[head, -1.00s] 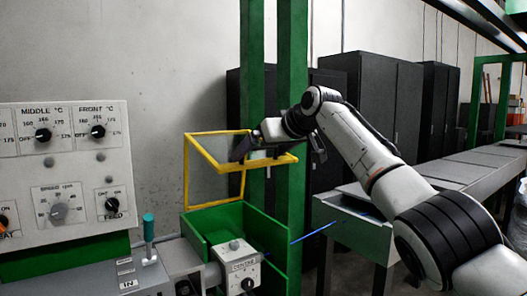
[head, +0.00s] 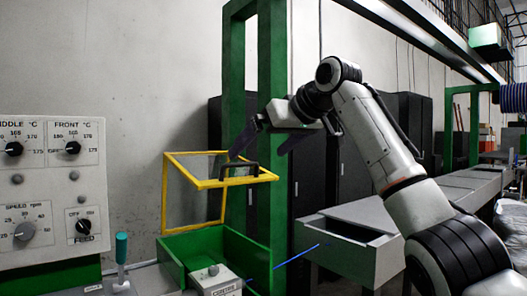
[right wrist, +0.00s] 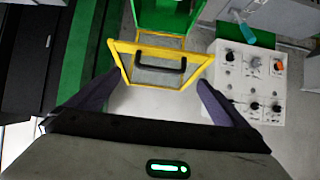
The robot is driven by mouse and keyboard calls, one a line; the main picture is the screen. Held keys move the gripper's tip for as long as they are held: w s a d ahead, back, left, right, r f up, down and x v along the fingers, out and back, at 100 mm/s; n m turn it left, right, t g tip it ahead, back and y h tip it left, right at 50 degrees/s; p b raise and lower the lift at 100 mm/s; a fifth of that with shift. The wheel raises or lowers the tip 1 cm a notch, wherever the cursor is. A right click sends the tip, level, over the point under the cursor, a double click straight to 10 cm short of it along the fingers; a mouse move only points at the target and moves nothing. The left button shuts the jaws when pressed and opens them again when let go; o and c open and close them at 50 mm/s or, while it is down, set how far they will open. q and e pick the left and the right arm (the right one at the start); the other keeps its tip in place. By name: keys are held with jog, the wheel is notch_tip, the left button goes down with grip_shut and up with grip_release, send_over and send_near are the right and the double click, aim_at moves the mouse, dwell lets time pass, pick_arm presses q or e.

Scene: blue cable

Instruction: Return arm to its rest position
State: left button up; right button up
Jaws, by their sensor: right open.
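The guard stands raised over a green box (head: 180,242). A thin blue cable (head: 297,257) runs out from the right side of the box toward the grey conveyor. My left gripper is not in view.
A control panel (head: 50,190) with knobs stands at the left. A green post (head: 271,60) rises close behind my right gripper. A grey conveyor (head: 350,212) and dark cabinets (head: 412,115) are at the right. A teal-handled lever (head: 121,250) stands low left.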

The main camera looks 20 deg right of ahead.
jog(key=w+a+f, duration=0.1)
jog(key=w+f, duration=0.2)
jog(key=f, duration=1)
jog(key=w+a+f, duration=0.1)
jog(key=w+f, duration=0.1)
jog(key=f, duration=1.1)
jog(key=s+f+m+g+h, duration=0.1)
jog(key=s+f, duration=0.2)
jog(key=f, duration=0.8)
jog(key=s+f, duration=0.3)
jog(key=f, duration=0.9)
jog(key=s+f+m+g, duration=0.1)
jog(key=s+f, duration=2.1)
jog(key=s, duration=0.9)
jog(key=s+d+f+h, duration=0.1)
jog(key=s+f, duration=0.1)
jog(key=s, duration=0.8)
jog(key=shift+s+f, duration=0.2)
jog(key=shift+s, duration=0.15)
